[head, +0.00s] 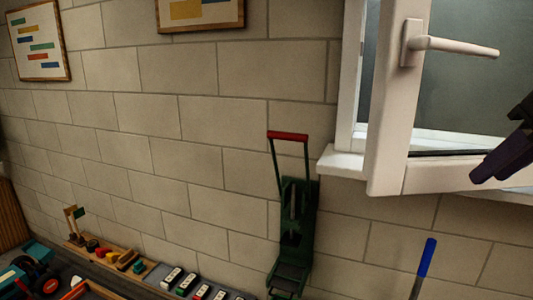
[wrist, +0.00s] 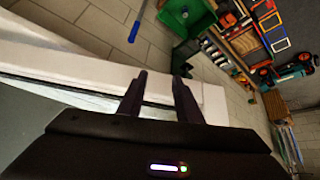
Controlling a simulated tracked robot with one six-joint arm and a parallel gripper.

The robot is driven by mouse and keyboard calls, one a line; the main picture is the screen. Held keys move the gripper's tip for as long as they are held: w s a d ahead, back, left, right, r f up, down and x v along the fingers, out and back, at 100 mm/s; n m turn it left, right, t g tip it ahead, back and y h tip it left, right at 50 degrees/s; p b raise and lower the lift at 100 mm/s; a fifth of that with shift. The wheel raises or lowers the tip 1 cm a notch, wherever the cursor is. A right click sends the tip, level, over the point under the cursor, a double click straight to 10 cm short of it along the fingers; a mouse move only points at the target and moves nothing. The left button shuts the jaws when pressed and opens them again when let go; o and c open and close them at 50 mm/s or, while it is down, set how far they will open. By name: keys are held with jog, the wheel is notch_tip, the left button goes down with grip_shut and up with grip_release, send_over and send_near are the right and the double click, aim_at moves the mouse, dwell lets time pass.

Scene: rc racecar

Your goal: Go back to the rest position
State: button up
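My gripper (head: 480,174) shows at the right edge of the head view, dark and pointing down-left in front of the open window (head: 386,130). In the wrist view my gripper (wrist: 160,78) has its two dark fingers apart. Only the white window frame (wrist: 100,78) shows behind the gap, and nothing is held. I cannot tell how close the fingers are to the frame. Most of my arm is outside the head view.
The window's white handle (head: 455,46) juts out left of my gripper. A blue-handled rod (head: 427,258) stands below the window. A green stand with a red handle (head: 288,136) is against the brick wall. Toys and blocks (head: 125,262) line the lower left.

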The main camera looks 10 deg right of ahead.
jog(key=w+a+f+m+g, duration=0.1)
jog(key=a+f+m+g, duration=0.35)
jog(key=f, duration=0.95)
jog(key=s+a+f+n+t, duration=0.1)
jog(key=s+a+f+n, duration=0.1)
jog(key=a+f, duration=0.6)
jog(key=s+a+f+n+t, duration=0.2)
jog(key=a+f, duration=0.7)
jog(key=a, duration=0.4)
jog(key=shift+s, duration=0.35)
jog(key=shift+t, duration=0.25)
